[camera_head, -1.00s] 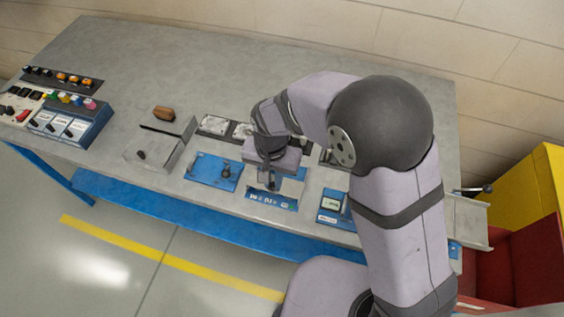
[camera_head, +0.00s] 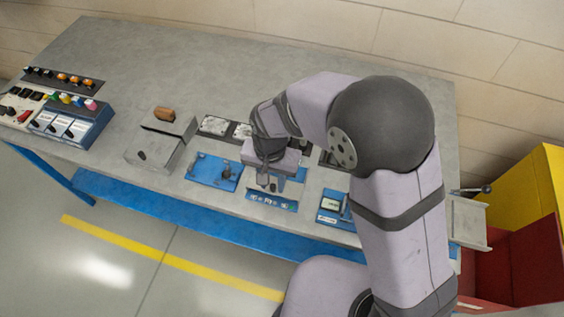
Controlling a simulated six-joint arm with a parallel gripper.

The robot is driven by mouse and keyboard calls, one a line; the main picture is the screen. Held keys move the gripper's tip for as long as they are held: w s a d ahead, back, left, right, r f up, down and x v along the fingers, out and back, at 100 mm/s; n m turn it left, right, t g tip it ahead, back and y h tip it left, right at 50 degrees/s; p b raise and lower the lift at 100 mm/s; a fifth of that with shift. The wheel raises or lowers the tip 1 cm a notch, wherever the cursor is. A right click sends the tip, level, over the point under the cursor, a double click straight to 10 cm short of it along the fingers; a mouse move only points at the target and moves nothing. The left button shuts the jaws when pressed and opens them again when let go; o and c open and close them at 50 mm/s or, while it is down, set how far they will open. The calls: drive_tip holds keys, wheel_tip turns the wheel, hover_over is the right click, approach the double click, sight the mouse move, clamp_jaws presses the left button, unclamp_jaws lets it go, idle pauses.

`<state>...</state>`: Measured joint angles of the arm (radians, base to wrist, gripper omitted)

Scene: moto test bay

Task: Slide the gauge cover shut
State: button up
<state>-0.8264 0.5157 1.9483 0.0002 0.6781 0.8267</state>
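A blue panel with a row of small pale gauge-like marks (camera_head: 272,203) lies at the front edge of the bench, mid-picture. My gripper (camera_head: 271,184) points down just above and behind this row. My gripper and wrist hide the back part of the panel. I cannot tell the gauge cover apart from the panel at this size, or whether my fingers touch it. The fingers are too small and shaded to show whether they are open or shut.
A blue plate with a dark knob (camera_head: 226,173) lies left of my gripper. A grey box (camera_head: 154,151) stands further left, with a brown object (camera_head: 164,114) behind it. A small blue unit (camera_head: 331,207) sits to the right. The back of the bench (camera_head: 230,70) is clear.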

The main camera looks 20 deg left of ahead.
sight(273, 187)
drive_tip(key=shift+r+p, duration=2.65)
drive_tip(key=shift+r, duration=0.6)
